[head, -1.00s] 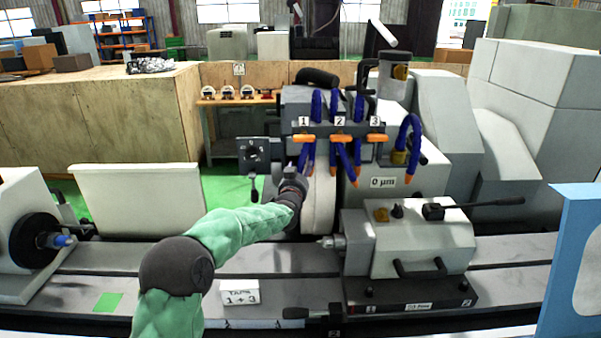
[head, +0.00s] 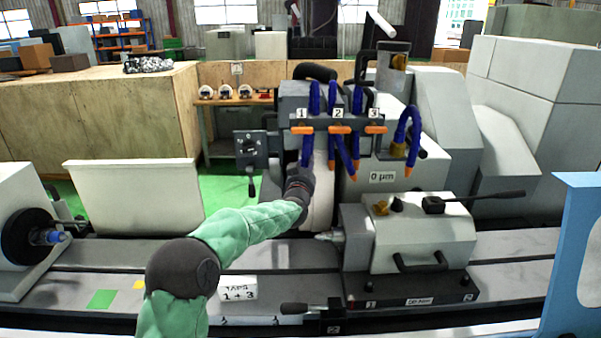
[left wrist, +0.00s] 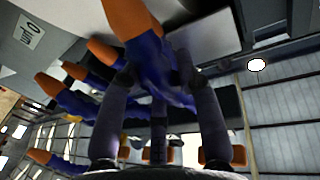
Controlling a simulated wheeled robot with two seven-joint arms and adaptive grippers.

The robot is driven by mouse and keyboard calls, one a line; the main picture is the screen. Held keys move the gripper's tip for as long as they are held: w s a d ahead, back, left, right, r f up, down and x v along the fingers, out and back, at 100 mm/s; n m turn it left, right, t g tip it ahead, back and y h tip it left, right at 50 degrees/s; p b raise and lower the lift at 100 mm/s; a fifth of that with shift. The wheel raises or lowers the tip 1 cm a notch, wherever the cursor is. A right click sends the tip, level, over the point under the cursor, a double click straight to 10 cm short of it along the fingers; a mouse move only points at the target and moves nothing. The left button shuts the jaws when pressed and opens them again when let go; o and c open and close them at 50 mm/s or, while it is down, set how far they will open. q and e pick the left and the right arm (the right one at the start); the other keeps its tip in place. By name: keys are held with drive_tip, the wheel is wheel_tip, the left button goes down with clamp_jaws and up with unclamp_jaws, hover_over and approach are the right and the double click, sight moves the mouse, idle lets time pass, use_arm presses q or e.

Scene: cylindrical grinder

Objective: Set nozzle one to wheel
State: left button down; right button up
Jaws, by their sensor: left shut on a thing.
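Nozzle one (head: 307,150) is the blue segmented hose hanging below the label 1. My left gripper (head: 302,172) is at its lower end, and the tip is hidden there in the head view. In the left wrist view my left gripper (left wrist: 160,78) is shut on the blue hose (left wrist: 155,65), with the orange tip (left wrist: 132,18) sticking out beyond the fingers. The pale grinding wheel (head: 320,195) stands just right of and behind the gripper. Whether the tip points at the wheel cannot be told. My right gripper is not in view.
Nozzles two (head: 344,150) and three (head: 359,105) hang close on the right. Orange tap levers (head: 339,130) sit above. The tailstock (head: 408,235) stands at the front right. A card reading "TAPS 1 + 3" (head: 238,288) stands on the bed.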

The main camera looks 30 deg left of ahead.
use_arm(q)
drive_tip(key=shift+w+d+n, duration=0.3)
drive_tip(key=shift+d+n, duration=0.2)
drive_tip(key=shift+n, duration=0.2)
drive_tip(key=c, duration=0.8)
unclamp_jaws()
drive_tip(key=shift+c, duration=0.2)
drive_tip(key=shift+s, duration=0.1)
drive_tip(key=v, duration=1.1)
drive_tip(key=shift+s+d, duration=0.15)
drive_tip(key=shift+s, duration=0.2)
drive_tip(key=shift+f, duration=0.2)
